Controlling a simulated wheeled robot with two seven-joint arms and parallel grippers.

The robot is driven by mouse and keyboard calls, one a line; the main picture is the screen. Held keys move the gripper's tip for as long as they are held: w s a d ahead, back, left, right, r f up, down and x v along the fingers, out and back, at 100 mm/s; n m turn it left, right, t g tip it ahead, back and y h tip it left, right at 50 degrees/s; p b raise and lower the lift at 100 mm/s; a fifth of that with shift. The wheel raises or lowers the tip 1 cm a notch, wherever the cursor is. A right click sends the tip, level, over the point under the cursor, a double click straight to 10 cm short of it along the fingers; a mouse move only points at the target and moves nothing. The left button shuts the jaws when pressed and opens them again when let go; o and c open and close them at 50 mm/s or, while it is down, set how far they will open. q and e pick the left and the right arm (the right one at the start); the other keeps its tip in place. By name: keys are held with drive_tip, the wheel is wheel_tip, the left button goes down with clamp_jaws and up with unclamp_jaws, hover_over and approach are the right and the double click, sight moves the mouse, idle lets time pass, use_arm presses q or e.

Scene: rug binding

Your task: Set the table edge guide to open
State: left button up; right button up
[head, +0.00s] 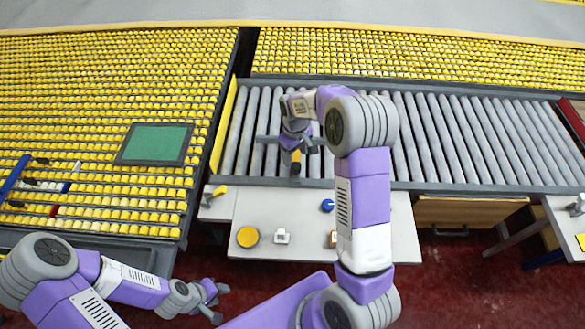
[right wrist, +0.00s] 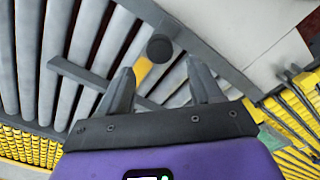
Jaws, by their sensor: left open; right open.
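A dark grey bar (head: 266,139) lies across the rollers and appears to be the table edge guide; it also shows in the right wrist view (right wrist: 85,77). A lever with a yellow band (head: 296,156) and a dark round knob (right wrist: 160,48) stands by this bar. My right gripper (head: 298,146) is over the lever and partly hides it. In the right wrist view its open fingers (right wrist: 158,88) point toward the lever, with the yellow band between them and the knob beyond. Contact cannot be told. My left gripper (head: 218,300) is open and empty at the lower left, away from the guide.
The roller conveyor (head: 425,130) surrounds the bar. A white table (head: 285,208) in front holds a yellow disc (head: 248,237), a small white block (head: 282,236) and a blue piece (head: 327,205). A yellow-studded table (head: 100,90) with a green panel (head: 155,143) is left.

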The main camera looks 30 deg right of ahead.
sight(295, 166)
drive_tip(key=shift+s+f, duration=0.15)
drive_tip(key=shift+f, duration=0.25)
wheel_tip(295, 166, down, 6)
drive_tip(key=shift+f+b, duration=0.25)
drive_tip(key=shift+b, duration=0.1)
drive_tip(key=shift+c, duration=0.4)
clamp_jaws()
drive_tip(key=shift+a, duration=0.1)
